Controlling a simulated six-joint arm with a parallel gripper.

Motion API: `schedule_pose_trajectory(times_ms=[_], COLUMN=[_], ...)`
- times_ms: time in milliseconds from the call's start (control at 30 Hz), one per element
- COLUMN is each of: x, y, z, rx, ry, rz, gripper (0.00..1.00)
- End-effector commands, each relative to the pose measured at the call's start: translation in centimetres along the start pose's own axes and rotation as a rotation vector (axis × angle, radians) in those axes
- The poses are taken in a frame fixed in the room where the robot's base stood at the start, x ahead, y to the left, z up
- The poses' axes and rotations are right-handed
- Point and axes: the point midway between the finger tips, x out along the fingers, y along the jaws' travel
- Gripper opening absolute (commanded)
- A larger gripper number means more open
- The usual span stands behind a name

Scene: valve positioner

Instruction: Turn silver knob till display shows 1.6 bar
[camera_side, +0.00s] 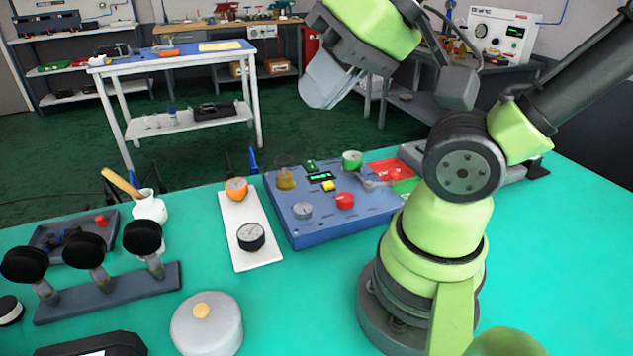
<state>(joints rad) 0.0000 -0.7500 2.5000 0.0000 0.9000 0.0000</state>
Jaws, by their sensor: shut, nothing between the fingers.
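A blue panel box (290,233) stands on the teal table. A silver knob (302,210) sits on its front left part. A small dark display (319,176) with green marks is on top, its figures too small to read. My gripper (322,102) is high above and behind the panel, its grey fingers shut and empty. It is well apart from the knob.
On the panel are a red knob (345,200), a yellow button (328,186), a brass fitting (286,178) and a green gauge (352,160). Left of it, a white plate (238,215) bears two gauges. A black-headed gauge rack (110,292) and round lidded pot (206,325) stand front left.

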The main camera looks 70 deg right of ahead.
Motion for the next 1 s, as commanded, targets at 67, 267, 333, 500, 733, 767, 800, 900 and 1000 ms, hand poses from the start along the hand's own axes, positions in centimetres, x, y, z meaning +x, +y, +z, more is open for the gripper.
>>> schedule_pose_trajectory(times_ms=[67,267,333,500,733,767,800,900,1000], x=[0.0,0.0,0.0,0.0,1.6,2.1,2.9,5.4,8.0], y=[0.0,0.0,0.0,0.0,0.9,1.2,1.8,3.6,5.9], z=[0.0,0.0,0.0,0.0,-1.3,-1.7,-2.3,-3.6,-4.5], rx=[0.0,0.0,0.0,0.0,-0.01,-0.015,-0.022,-0.045,-0.07], ry=[0.0,0.0,0.0,0.0,-0.05,-0.067,-0.092,-0.17,-0.254], rz=[0.0,0.0,0.0,0.0,0.07,0.091,0.121,0.197,0.258], gripper=[0.0,0.0,0.0,0.05,0.57,0.63,0.63,0.63,0.63])
